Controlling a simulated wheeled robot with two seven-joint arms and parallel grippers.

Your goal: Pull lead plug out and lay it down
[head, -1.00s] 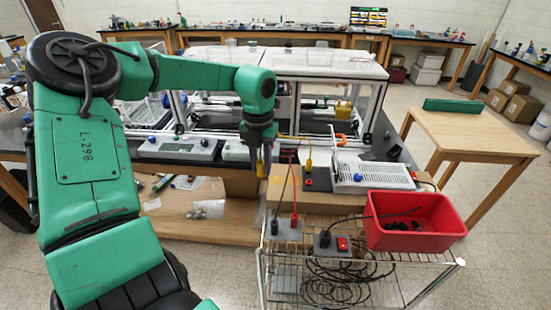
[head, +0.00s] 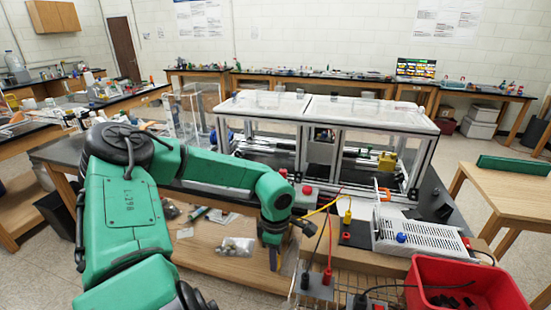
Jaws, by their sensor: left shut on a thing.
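My left gripper (head: 275,260) points down in front of the dark bench, left of the power supply. It is shut on one end of a yellow lead (head: 322,208), and the plug in it is mostly hidden by the fingers. The lead's other yellow plug (head: 347,216) stands upright on a small black block (head: 356,233). The held end is apart from that block. A red plug (head: 327,275) and a black plug (head: 305,280) stand in a grey block (head: 318,288) at the lower middle. My right gripper is not in view.
A perforated grey power supply (head: 415,240) with a blue knob stands right of the black block. A red bin (head: 420,280) holding dark pieces is at lower right. The aluminium extrusion frame (head: 335,160) stands behind. A lower wooden shelf (head: 205,258) lies below the gripper.

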